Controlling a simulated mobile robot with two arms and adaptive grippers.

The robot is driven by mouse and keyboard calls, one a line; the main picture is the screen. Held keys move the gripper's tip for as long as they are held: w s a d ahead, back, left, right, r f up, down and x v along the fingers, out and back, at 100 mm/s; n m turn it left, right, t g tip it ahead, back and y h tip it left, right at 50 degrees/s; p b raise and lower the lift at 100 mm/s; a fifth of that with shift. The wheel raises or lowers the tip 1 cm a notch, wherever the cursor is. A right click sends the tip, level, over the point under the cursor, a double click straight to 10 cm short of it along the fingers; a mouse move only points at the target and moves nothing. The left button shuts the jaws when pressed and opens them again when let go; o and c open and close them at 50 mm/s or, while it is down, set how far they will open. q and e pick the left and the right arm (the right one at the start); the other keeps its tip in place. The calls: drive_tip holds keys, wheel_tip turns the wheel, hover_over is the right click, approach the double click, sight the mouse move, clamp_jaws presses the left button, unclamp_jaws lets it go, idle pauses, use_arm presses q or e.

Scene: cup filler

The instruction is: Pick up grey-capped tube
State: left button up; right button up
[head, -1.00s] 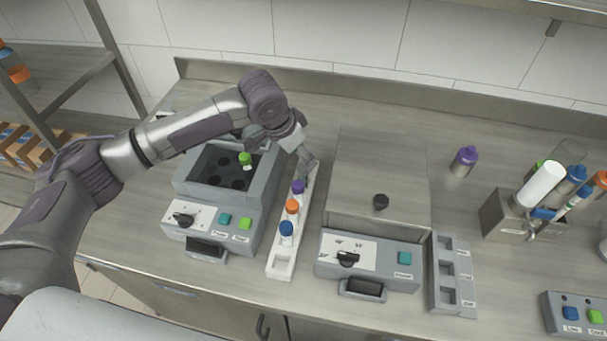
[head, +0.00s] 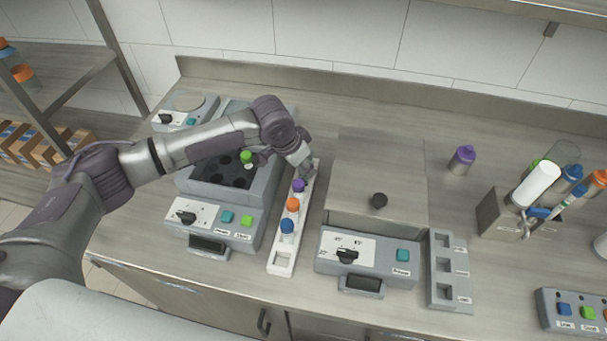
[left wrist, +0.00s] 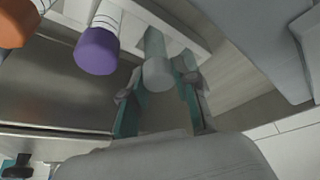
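The grey-capped tube (left wrist: 157,74) stands in the white rack, and its cap lies between the two fingers of my left gripper (left wrist: 160,88) in the left wrist view. The fingers are apart, with a narrow gap showing beside the cap. In the head view my left gripper (head: 308,170) is at the rack's far end and hides the grey cap. The white rack (head: 282,263) also holds purple-capped (head: 299,186), orange-capped (head: 293,205) and blue-capped (head: 287,227) tubes. My right gripper is not in view.
Left of the rack is a grey machine (head: 262,190) with a green-capped tube (head: 246,158) in it. Right of it is a lidded machine (head: 380,155) and an empty grey holder (head: 439,290). A purple-capped bottle (head: 462,159) stands farther right.

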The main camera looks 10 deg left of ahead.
use_arm(q)
clamp_jaws()
drive_tip(key=shift+r, duration=0.15)
